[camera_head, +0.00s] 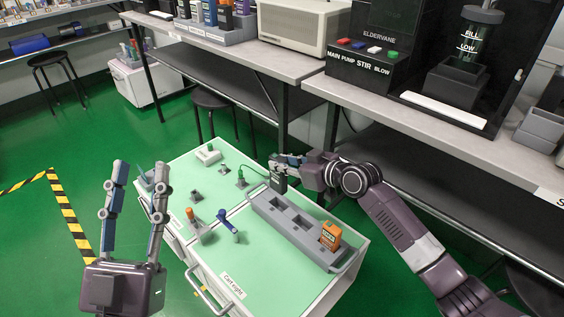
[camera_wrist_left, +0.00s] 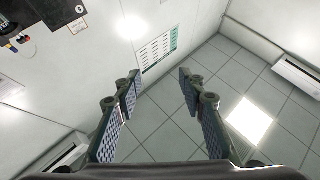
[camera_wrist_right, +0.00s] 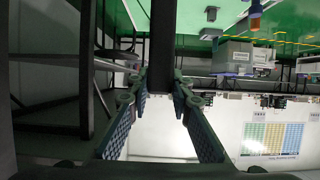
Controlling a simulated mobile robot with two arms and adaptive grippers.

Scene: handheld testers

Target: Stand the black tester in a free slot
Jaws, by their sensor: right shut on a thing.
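The black tester (camera_head: 279,183) is a small dark box at the far left end of the grey slotted rack (camera_head: 263,214). My right gripper (camera_head: 275,163) is shut on its upper part. In the right wrist view the tester (camera_wrist_right: 163,45) is a dark bar between the fingertips (camera_wrist_right: 162,82). Its lower end is close to the rack's left end; I cannot tell whether it is above or inside a slot. Empty slots show in the rack's left and middle parts. An orange tester (camera_head: 331,235) stands in the right slot. My left gripper (camera_head: 142,175) is open, empty and pointing up.
The rack stands on a green-topped cart (camera_head: 261,261). A blue tool (camera_head: 228,226), an orange-tipped tool (camera_head: 193,225) and a small white box (camera_head: 208,155) are left of it. A bench (camera_head: 420,140) with a black pump station is behind. The cart's front middle is clear.

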